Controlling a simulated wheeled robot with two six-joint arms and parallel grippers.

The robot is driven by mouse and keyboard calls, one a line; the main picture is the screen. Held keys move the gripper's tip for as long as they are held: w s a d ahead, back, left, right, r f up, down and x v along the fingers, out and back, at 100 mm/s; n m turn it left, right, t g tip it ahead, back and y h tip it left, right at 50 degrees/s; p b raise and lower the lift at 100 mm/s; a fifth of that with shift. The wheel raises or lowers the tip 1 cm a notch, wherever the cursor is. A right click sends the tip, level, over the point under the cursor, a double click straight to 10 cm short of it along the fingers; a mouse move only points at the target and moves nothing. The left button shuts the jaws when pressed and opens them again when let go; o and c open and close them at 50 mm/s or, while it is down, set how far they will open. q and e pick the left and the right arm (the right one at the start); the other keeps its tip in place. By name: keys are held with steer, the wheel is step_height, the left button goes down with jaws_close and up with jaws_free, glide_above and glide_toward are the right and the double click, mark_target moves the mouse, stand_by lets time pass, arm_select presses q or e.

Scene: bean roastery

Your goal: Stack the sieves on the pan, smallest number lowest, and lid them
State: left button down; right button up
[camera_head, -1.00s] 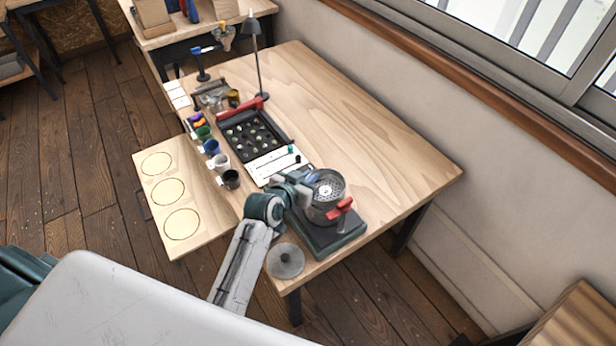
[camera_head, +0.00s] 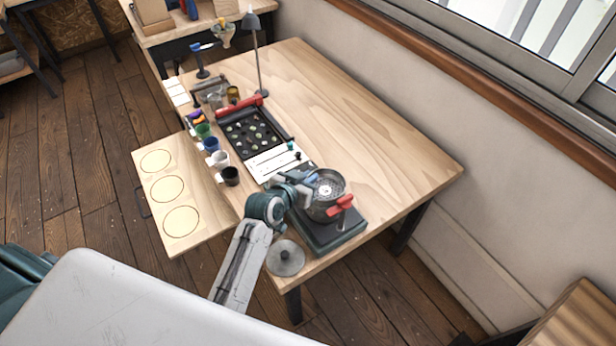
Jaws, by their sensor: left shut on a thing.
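A round metal stack with a perforated sieve (camera_head: 327,186) on top stands on the dark base (camera_head: 338,238) at the table's near right end. The pan would be at the bottom of this stack, but I cannot clearly tell its layers apart or read any number. My left gripper (camera_head: 307,186) is at the left side of the top sieve, shut on its edge. The gripper hides part of the rim. A round grey lid with a small knob (camera_head: 286,258) lies flat on the table, in front of and left of the base. My right gripper is not in view.
A pale side board (camera_head: 190,243) at the left has three empty outlined circles. Several cups, a black tray (camera_head: 246,134) and a white card (camera_head: 273,163) line the table's left side. A lamp (camera_head: 256,60) stands behind. The table's right half is clear.

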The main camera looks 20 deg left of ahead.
arm_select(q)
steer(key=c, duration=1.8)
jaws_free()
steer(key=p+v, duration=0.6)
steer(key=v, duration=0.5)
